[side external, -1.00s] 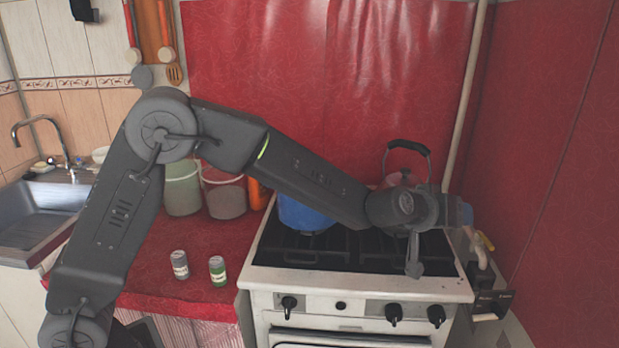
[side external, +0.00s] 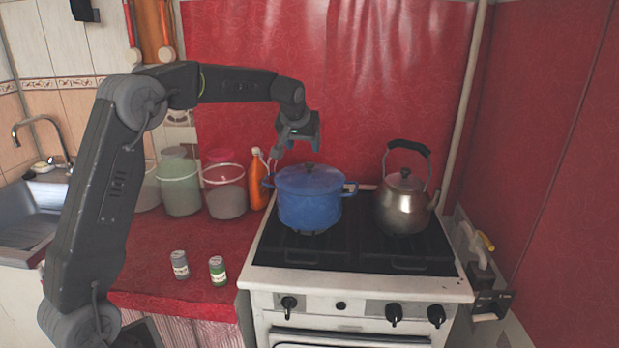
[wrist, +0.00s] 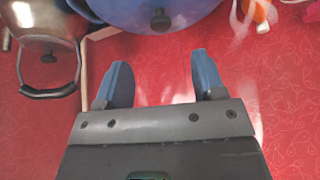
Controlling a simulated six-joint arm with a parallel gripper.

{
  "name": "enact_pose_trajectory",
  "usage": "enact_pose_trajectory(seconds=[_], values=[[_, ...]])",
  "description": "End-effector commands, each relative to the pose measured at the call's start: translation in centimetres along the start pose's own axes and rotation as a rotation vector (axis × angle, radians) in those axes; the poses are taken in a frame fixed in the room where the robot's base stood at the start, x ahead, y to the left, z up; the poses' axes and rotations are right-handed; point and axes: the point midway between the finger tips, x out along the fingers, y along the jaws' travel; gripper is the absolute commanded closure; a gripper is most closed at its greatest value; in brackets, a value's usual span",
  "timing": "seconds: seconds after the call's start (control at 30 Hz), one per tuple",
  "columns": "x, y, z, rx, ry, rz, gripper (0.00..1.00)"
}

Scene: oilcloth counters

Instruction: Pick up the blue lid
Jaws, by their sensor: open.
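The blue lid (side external: 308,178) sits on the blue pot (side external: 310,210) on the stove's back left, with a dark knob on top. In the wrist view the lid (wrist: 185,14) is cut off by the top edge, with its knob (wrist: 160,19) showing. My gripper (side external: 284,160) is above and behind the pot's left side in the side external view, apart from the lid. In the wrist view my gripper (wrist: 160,75) is open with nothing between its two blue fingers.
A metal kettle (side external: 404,205) stands right of the pot on the stove (side external: 360,285). An orange bottle (side external: 258,182) and several buckets (side external: 224,195) stand to the left. Two small cans (side external: 217,270) are on the red counter (side external: 150,245). A red wall (side external: 360,90) is close behind.

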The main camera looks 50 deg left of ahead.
Motion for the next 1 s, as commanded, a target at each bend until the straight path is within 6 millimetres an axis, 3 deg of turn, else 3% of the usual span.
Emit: enact_pose_trajectory(seconds=[0.13, 0.43, 0.7, 1.0], values=[[2.8, 0.0, 0.0, 0.0, -0.001, 0.0, 0.37], [5.1, 0.0, -0.1, 0.001, 0.0, 0.002, 0.37], [8.8, -0.1, -0.3, 0.002, 0.0, 0.002, 0.37], [9.4, -0.1, -0.4, 0.001, 0.003, 0.002, 0.37]])
